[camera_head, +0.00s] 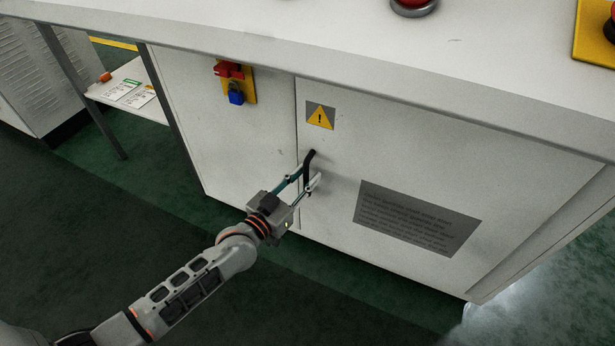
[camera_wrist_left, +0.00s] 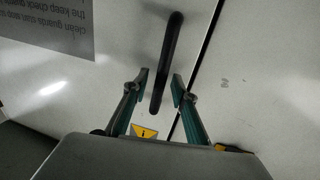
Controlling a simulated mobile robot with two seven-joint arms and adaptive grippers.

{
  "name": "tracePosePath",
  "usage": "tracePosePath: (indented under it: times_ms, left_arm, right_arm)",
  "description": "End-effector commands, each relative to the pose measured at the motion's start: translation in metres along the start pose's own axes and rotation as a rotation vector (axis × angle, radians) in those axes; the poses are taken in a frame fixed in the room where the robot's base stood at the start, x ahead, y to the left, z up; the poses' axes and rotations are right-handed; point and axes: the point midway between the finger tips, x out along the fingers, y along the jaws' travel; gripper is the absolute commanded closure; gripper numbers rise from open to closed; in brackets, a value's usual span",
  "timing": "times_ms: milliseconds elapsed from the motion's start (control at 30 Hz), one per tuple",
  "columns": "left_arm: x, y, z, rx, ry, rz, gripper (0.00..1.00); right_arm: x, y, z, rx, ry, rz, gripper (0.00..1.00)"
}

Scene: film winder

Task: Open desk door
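The desk door (camera_head: 400,150) is a white cabinet panel with a yellow warning sign and a grey text label. It looks closed, flush with the panel to its left. Its black bar handle (camera_head: 308,165) is near the door's left edge; it also shows in the left wrist view (camera_wrist_left: 168,62). My left gripper (camera_head: 306,180) is at the handle. In the left wrist view its two fingers (camera_wrist_left: 160,88) are spread either side of the handle's end, with gaps on both sides. My right gripper is in neither view.
The white desk top (camera_head: 300,40) overhangs the door. A red and blue lock switch on a yellow plate (camera_head: 236,82) is on the left panel. A low shelf with papers (camera_head: 130,92) stands further left. The green floor in front is clear.

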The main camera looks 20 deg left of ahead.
Motion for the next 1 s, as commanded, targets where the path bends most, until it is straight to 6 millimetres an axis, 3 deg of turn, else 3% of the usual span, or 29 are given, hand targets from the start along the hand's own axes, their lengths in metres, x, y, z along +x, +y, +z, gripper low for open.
tracePosePath:
  times_ms: [333, 367, 467, 767, 1000]
  left_arm:
    - [0.005, 0.000, -0.001, 0.000, 0.001, 0.000, 0.73]
    - [0.005, 0.000, -0.001, 0.000, 0.001, 0.000, 0.76]
    - [0.005, 0.000, -0.001, 0.000, 0.000, 0.000, 1.00]
    - [0.003, 0.001, -0.001, -0.001, 0.000, -0.003, 1.00]
    - [-0.013, 0.005, -0.004, -0.002, 0.003, -0.026, 1.00]
  right_arm:
    - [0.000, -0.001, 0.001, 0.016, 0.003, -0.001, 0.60]
    - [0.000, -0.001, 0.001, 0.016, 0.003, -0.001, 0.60]
    - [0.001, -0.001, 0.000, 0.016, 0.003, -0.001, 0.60]
    - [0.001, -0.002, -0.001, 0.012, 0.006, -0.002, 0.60]
    - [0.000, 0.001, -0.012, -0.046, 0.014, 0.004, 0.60]
